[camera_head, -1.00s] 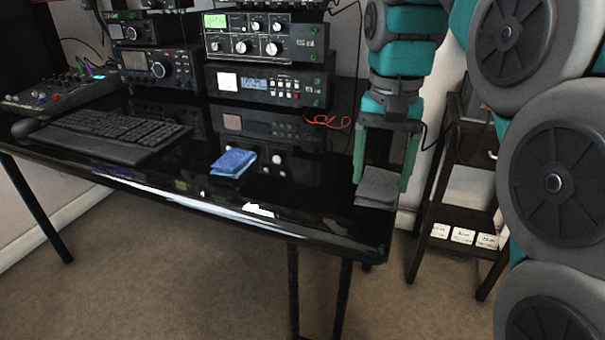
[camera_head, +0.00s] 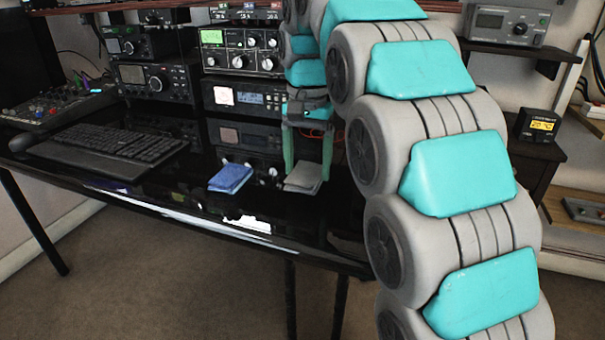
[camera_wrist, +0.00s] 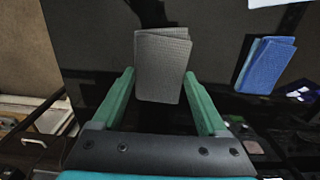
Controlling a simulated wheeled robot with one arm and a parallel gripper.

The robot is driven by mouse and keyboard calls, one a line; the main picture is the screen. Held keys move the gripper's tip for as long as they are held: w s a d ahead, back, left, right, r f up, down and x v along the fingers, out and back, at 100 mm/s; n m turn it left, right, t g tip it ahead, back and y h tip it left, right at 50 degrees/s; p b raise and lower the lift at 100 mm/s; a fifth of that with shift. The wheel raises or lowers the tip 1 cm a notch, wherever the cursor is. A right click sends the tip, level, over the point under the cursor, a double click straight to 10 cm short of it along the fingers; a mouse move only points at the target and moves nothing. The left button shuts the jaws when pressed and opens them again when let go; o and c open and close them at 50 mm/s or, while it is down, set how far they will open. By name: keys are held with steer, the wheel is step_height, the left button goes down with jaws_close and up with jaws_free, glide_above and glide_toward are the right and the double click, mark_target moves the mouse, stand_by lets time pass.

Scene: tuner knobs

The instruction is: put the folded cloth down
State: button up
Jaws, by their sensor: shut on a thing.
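The grey folded cloth (camera_head: 304,175) is between the green fingers of my gripper (camera_head: 307,165), low over the black desk's right part. In the wrist view the grey cloth (camera_wrist: 162,62) lies between the fingertips of my gripper (camera_wrist: 161,78), which is shut on it. I cannot tell whether the cloth touches the desk top. A blue folded cloth (camera_head: 230,178) lies on the desk just left of the grey one, apart from it. The blue cloth also shows at the right in the wrist view (camera_wrist: 266,65).
The glossy black desk (camera_head: 190,195) holds a keyboard (camera_head: 110,146) at left and stacked radios (camera_head: 245,97) behind the cloths. The desk's front edge is close in front of the cloths. A shelf unit with a small yellow-lit device (camera_head: 541,126) stands at the right, beyond my arm.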

mark_target(303, 165)
steer(key=shift+w+a, duration=0.45)
steer(key=shift+f+p, duration=0.5)
steer(key=shift+f, duration=1.1)
steer(key=shift+f, duration=0.1)
steer(key=o, duration=1.2)
steer(key=shift+f, duration=0.15)
